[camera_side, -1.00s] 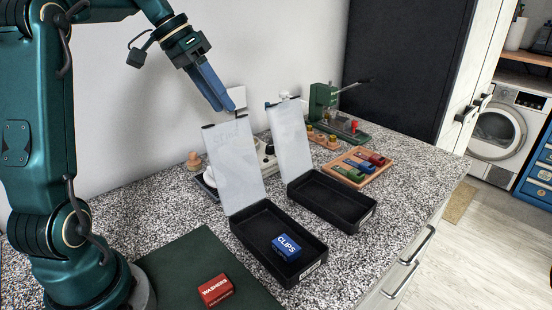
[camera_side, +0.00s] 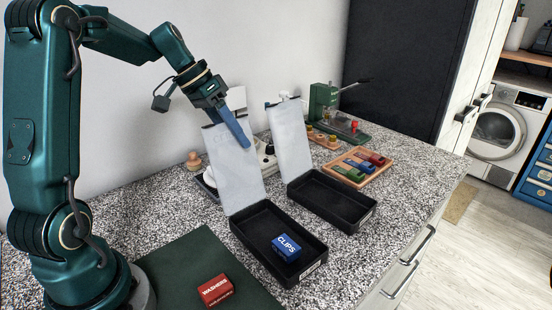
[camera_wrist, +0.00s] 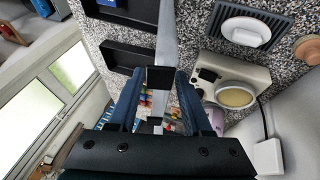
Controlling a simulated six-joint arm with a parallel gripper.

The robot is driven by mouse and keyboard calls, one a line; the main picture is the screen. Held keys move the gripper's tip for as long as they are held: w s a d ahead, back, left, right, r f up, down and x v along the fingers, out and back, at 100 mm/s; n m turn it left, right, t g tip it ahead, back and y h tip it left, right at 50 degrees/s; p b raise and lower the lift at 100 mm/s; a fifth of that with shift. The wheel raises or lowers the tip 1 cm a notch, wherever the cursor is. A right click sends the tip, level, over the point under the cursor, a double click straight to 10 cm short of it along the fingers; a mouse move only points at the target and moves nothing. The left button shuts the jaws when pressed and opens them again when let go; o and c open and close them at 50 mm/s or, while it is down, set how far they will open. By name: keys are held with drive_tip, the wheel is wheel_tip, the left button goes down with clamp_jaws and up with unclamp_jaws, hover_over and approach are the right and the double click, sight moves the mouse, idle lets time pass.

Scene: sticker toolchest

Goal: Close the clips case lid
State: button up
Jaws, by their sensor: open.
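The clips case (camera_side: 256,243) is an open black tray on the counter, with a blue CLIPS box (camera_side: 287,247) inside. Its pale translucent lid (camera_side: 228,175) stands raised, leaning slightly back, hinged at the tray's far edge. My gripper (camera_side: 246,145) is at the upper part of this lid, its visible blue finger covering the lid's upper right corner. In the wrist view, my open gripper (camera_wrist: 163,75) has the lid (camera_wrist: 167,35) edge-on and a dark tab between its fingers. Whether a finger touches the lid cannot be told.
A second black case (camera_side: 335,203) stands to the right, its lid (camera_side: 292,140) also raised. A red WASHERS box (camera_side: 215,290) sits on a dark green mat (camera_side: 185,265). A wooden tray (camera_side: 385,170) of coloured blocks and a green device (camera_side: 325,100) stand behind. The wall is close behind.

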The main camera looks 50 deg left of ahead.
clamp_jaws()
idle(1.4)
